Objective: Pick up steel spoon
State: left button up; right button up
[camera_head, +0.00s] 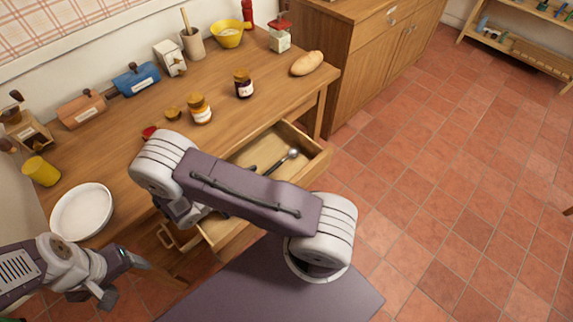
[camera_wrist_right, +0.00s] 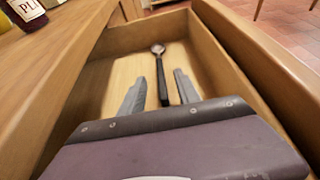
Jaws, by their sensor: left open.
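The steel spoon (camera_head: 292,154), with a round metal bowl and dark handle, lies in the open wooden drawer (camera_head: 318,163). In the right wrist view the spoon (camera_wrist_right: 160,68) points away from me, bowl at the far end. My right gripper (camera_wrist_right: 160,90) is open there, its two fingers apart on either side of the handle; no contact is visible. In the head view my right arm covers this gripper and part of the drawer. My left gripper (camera_head: 128,282) is open and empty at the lower left, below the white plate.
The wooden tabletop (camera_head: 130,117) holds a white plate (camera_head: 82,212), a yellow cup (camera_head: 41,171), jars (camera_head: 200,109), a bread loaf (camera_head: 307,63) and a yellow bowl (camera_head: 228,34). The drawer walls stand close around my right gripper. Open tiled floor lies to the right.

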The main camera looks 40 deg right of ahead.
aim_at(275, 166)
jog(key=shift+d+f, duration=0.2)
jog(key=shift+d, duration=0.3)
jog(key=b+x, duration=0.1)
jog(key=x, duration=0.7)
jog(key=shift+w+d+f, duration=0.1)
grip_shut()
